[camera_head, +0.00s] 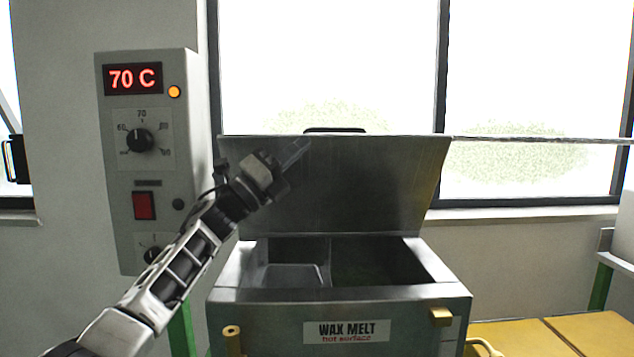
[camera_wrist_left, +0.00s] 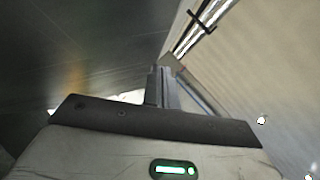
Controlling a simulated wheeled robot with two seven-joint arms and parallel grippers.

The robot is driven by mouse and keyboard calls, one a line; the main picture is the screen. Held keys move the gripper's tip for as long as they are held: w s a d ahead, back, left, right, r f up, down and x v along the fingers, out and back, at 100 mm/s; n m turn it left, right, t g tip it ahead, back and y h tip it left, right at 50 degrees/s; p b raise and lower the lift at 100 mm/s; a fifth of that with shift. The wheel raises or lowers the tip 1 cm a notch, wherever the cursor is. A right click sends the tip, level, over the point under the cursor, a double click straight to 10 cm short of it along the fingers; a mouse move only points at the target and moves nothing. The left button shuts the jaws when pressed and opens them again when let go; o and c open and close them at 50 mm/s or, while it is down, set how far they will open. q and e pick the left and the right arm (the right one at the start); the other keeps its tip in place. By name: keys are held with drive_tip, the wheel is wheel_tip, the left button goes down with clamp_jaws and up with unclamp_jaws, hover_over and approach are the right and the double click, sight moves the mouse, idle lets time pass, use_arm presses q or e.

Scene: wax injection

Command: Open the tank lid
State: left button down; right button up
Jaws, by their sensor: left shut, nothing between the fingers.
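The tank lid (camera_head: 370,185) is a grey metal plate with a dark handle (camera_head: 335,130) on its upper edge. It stands raised and upright at the back of the wax tank (camera_head: 450,318), whose opening shows two dark compartments. My left gripper (camera_head: 297,152) is in front of the lid's upper left part, shut and empty. I cannot tell whether it touches the lid. In the left wrist view the shut fingers (camera_wrist_left: 160,85) are beside a large dark surface, likely the lid (camera_wrist_left: 80,50). My right gripper is not in view.
A control box (camera_head: 150,225) reading 70 C, with knobs and a red switch, is on the left behind my left arm. A yellow-topped table (camera_head: 590,330) stands at the lower right. Windows (camera_head: 540,80) fill the back wall.

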use_arm(q)
drive_tip(key=shift+w+a+r, duration=0.1)
drive_tip(key=shift+a+r, duration=0.1)
drive_tip(key=shift+r+b, duration=0.3)
drive_tip(key=shift+r, duration=0.25)
drive_tip(key=s+d+r+b, duration=0.1)
drive_tip(key=s+r+b, duration=0.1)
drive_tip(key=s+r, duration=0.9)
drive_tip(key=s, duration=0.3)
drive_tip(key=shift+d+r, duration=0.2)
drive_tip(key=shift+r, duration=0.2)
